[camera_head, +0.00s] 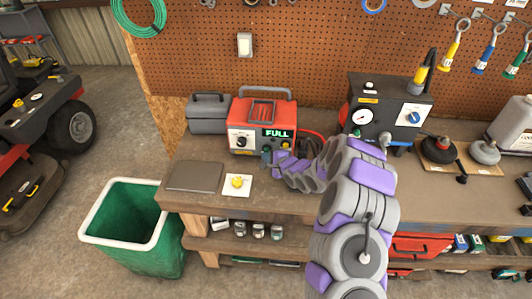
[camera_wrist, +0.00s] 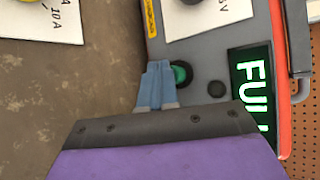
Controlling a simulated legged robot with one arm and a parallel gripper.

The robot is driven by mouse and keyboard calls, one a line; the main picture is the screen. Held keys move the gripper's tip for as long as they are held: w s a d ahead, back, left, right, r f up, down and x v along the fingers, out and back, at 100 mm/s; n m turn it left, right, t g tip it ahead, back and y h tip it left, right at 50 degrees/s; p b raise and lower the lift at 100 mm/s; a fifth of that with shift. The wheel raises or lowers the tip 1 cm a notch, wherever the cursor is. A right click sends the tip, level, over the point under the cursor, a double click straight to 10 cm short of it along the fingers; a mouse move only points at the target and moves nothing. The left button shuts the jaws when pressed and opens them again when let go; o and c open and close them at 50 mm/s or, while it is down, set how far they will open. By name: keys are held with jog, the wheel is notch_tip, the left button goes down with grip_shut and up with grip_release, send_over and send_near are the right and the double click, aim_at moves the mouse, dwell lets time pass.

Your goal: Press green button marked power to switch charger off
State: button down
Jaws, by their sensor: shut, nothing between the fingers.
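The charger (camera_head: 263,122) is a red box with a grey front and a carry handle. It stands on the workbench against the pegboard. Its lit display (camera_head: 279,133) reads FULL in green; it also shows at the right of the wrist view (camera_wrist: 253,90). The green button (camera_wrist: 180,73) is on the charger's front, beside a dark round part (camera_wrist: 216,88). My gripper (camera_wrist: 160,68) is shut and empty, its blue-grey fingertips right beside the green button and partly over its edge. I cannot tell whether they touch it. In the head view my gripper (camera_head: 266,153) is in front of the charger's lower front.
A grey case (camera_head: 208,114) stands left of the charger. A flat grey plate (camera_head: 194,176) and a yellow item (camera_head: 237,182) on white paper lie on the bench in front. A black machine with a gauge (camera_head: 388,107) stands to the right. A green bin (camera_head: 127,226) is at the left.

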jog(key=shift+w, duration=0.4)
jog(key=shift+s, duration=0.1)
dwell(0.3)
jog(key=shift+s, duration=1.1)
jog(key=shift+s, duration=0.1)
jog(key=shift+s+a, duration=0.15)
jog(key=shift+s, duration=2.8)
